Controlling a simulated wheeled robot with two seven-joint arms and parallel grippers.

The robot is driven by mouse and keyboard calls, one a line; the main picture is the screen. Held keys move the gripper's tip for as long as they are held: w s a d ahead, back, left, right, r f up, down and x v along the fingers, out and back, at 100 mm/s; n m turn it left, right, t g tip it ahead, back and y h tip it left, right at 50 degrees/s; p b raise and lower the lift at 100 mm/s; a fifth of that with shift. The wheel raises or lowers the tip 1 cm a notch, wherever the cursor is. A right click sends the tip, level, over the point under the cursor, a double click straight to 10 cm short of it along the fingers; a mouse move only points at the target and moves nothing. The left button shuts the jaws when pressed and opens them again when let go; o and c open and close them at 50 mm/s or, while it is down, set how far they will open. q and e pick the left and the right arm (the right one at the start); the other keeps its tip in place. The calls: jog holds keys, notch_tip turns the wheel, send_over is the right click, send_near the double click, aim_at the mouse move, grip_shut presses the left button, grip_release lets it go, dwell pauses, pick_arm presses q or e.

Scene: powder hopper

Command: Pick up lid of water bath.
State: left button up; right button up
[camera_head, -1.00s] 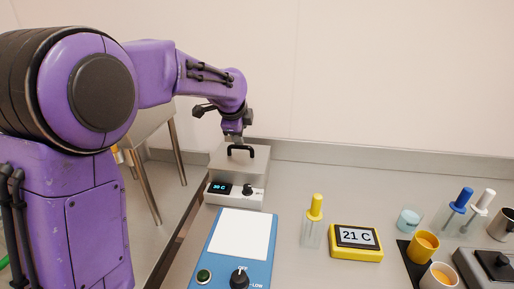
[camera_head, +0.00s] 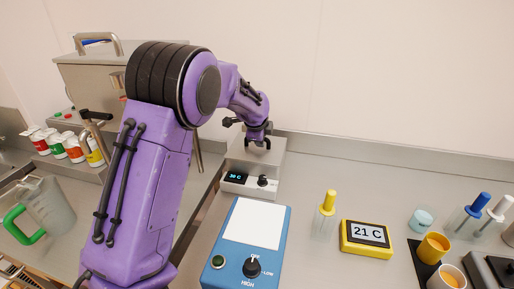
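My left gripper (camera_head: 258,139), on the purple arm from the left, is right at the handle. The fingers and the handle are both dark and overlap, so I cannot tell whether the fingers are open or shut on it. My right gripper is out of view.
A blue hotplate (camera_head: 245,242) with a white top stands in front of the bath. A yellow-capped bottle (camera_head: 327,203) and a yellow thermometer (camera_head: 366,238) stand to the right. A pitcher with a green handle (camera_head: 45,209) and several small jars are at the left.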

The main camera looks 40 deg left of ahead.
pick_arm(q)
grip_shut()
dwell(1.2)
